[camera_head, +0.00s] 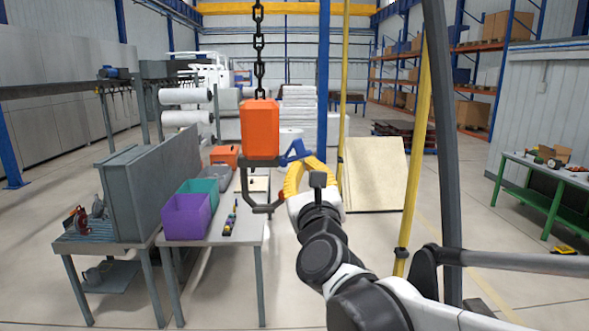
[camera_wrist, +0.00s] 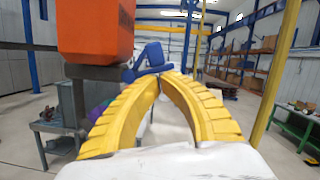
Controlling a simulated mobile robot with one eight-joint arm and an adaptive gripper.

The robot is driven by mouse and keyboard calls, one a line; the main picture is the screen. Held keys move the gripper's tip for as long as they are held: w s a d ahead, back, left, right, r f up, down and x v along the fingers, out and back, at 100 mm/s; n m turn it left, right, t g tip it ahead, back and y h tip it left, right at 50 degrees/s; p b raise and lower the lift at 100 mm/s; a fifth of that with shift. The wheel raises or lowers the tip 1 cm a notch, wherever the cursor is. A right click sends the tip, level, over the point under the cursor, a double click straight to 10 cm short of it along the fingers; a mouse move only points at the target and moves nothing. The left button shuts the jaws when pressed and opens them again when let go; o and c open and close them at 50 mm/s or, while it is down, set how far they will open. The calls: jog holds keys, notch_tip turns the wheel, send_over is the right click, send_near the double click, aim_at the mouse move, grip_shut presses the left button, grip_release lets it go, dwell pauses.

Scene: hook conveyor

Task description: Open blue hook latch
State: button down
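The blue latch (camera_head: 296,152) is at the right end of the grey hook (camera_head: 265,208), under an orange block (camera_head: 260,127) that hangs on a chain. The latch also shows in the wrist view (camera_wrist: 150,58), just beyond my fingertips. It angles up to the right there. My gripper (camera_head: 300,166) has yellow curved fingers, to the right of the hook. In the wrist view my gripper (camera_wrist: 160,78) has its fingertips drawn together at the latch's lower edge. I see nothing clearly between the tips, and cannot tell whether they touch the latch.
A grey table (camera_head: 250,236) with a purple bin (camera_head: 186,217) and a teal bin (camera_head: 199,190) stands left of the hook. Yellow posts (camera_head: 416,150) stand at the right. A green table (camera_head: 533,192) is farther right. Open floor lies between.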

jog(key=shift+r, duration=0.1)
dwell(0.6)
jog(key=v, duration=1.2)
